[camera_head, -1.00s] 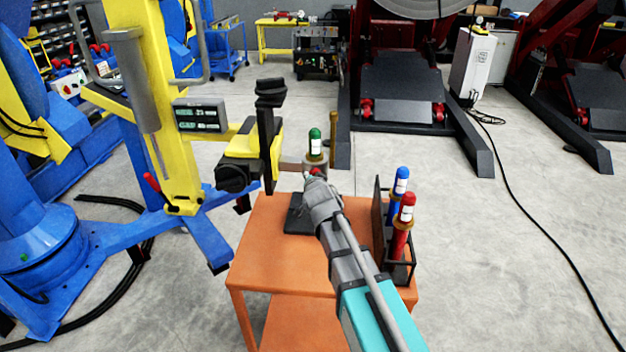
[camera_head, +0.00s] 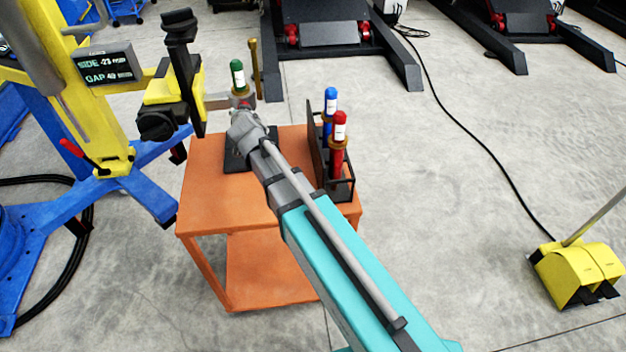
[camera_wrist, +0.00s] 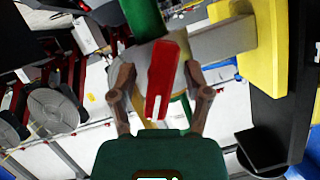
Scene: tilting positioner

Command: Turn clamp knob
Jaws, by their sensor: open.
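A red knob (camera_wrist: 163,80) shows in the wrist view in front of a round grey clamp body, with a green cylinder (camera_wrist: 146,18) behind it. My gripper (camera_wrist: 160,95) is open, with one finger on each side of the red knob. Gaps show between fingers and knob, so it is not gripped. In the head view my gripper (camera_head: 243,112) is at the clamp below the green-topped cylinder (camera_head: 238,77); the arm hides most of the knob there. A grey bar joins the clamp to the yellow and black positioner head (camera_head: 172,88).
An orange cart (camera_head: 205,190) stands below my arm. A black rack (camera_head: 345,188) on it holds a blue (camera_head: 330,103) and a red cylinder (camera_head: 339,130). A display (camera_head: 106,66) reads SIDE -23, GAP 40. A yellow pedal (camera_head: 578,272) is on the floor at right.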

